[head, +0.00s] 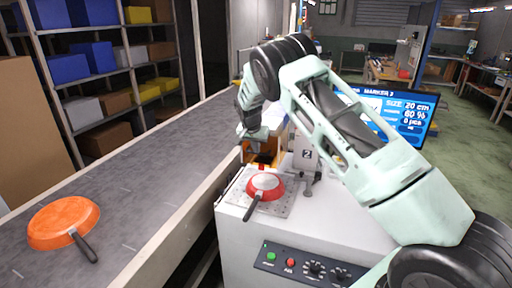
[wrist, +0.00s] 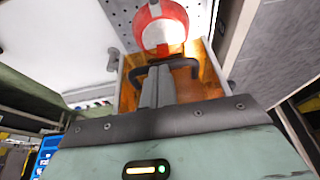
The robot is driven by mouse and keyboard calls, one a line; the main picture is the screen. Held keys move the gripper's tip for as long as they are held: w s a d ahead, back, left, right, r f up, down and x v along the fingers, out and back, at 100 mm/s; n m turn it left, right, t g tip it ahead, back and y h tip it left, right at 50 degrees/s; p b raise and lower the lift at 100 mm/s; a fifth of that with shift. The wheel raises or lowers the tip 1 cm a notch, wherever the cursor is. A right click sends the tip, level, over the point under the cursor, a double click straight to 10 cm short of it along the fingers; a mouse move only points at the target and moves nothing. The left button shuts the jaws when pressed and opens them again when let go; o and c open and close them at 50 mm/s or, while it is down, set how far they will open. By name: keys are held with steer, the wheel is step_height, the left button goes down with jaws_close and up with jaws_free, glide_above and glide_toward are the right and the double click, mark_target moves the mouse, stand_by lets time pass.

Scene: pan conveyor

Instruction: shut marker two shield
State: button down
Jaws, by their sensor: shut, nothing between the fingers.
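Marker two (head: 307,154), a pale machine labelled "2", stands on a white cabinet. Its amber see-through shield (head: 262,158) is partly hidden by my gripper in the head view. In the wrist view the shield (wrist: 128,97) has pale side edges and a dark bar handle (wrist: 188,64). The shield stands back from the red pan (head: 266,184), which lies uncovered on the marking plate (head: 285,206). The pan also shows beyond the shield in the wrist view (wrist: 160,30). My gripper (wrist: 157,75) is shut and empty, its fingertips at the handle; I cannot tell whether they touch.
A conveyor (head: 140,185) runs along the left, with an orange pan (head: 62,222) on it. The control panel (head: 310,268) is on the cabinet's front. A blue screen (head: 408,112) stands behind my arm. Shelves with bins (head: 95,55) are at the far left.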

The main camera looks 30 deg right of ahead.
step_height(320, 180, down, 14)
steer(key=b, duration=0.9)
steer(key=shift+r, duration=0.25)
steer(key=shift+s+f, duration=0.1)
steer(key=b+v, duration=0.1)
steer(key=v, duration=1.3)
steer(key=shift+w+d+r, duration=0.3)
steer(key=shift+d+r, duration=0.05)
steer(key=shift+r, duration=0.1)
